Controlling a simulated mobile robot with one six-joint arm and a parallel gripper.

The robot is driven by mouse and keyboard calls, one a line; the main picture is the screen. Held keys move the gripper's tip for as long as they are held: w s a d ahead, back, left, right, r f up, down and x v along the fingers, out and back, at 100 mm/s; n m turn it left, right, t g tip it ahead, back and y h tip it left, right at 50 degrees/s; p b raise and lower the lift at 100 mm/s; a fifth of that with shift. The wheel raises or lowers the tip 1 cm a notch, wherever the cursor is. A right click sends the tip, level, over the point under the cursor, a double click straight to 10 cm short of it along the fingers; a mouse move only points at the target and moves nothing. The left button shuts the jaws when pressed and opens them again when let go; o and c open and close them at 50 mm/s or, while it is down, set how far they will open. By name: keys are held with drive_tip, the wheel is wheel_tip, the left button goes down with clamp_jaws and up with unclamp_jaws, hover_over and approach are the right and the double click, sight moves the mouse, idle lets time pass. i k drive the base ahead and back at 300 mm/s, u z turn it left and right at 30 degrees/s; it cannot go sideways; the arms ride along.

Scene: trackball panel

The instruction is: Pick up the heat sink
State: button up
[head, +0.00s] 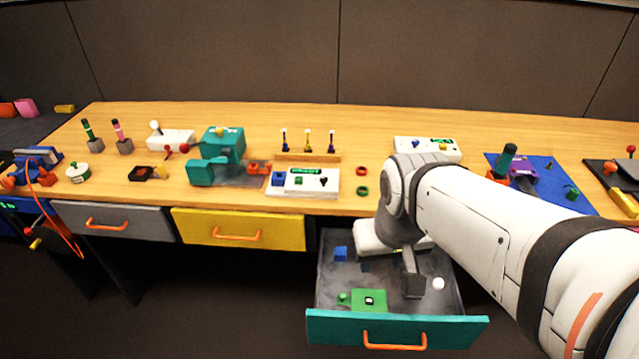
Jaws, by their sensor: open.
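No object can be clearly identified as the heat sink. A small blue block (341,253) lies at the back left of the open teal drawer (395,328) and is too small to identify. My gripper (392,278) points down into the drawer, right of the blue block and apart from it. It is open; one grey finger shows clearly, the other is mostly hidden. Nothing is visible between the fingers. My arm and gripper body hide the back right of the drawer.
The drawer also holds a green board (369,300) with a black part, a small green piece (343,298) and a white ball (438,284). The yellow drawer (238,229) and grey drawer (113,221) are shut. A white panel (303,182) stands near the wooden table's front edge.

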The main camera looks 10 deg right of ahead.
sight(339, 252)
drive_tip(key=u, duration=1.8)
drive_tip(key=k, duration=1.45)
drive_tip(key=z, duration=0.45)
drive_tip(key=i, duration=1.5)
drive_tip(key=z, duration=0.05)
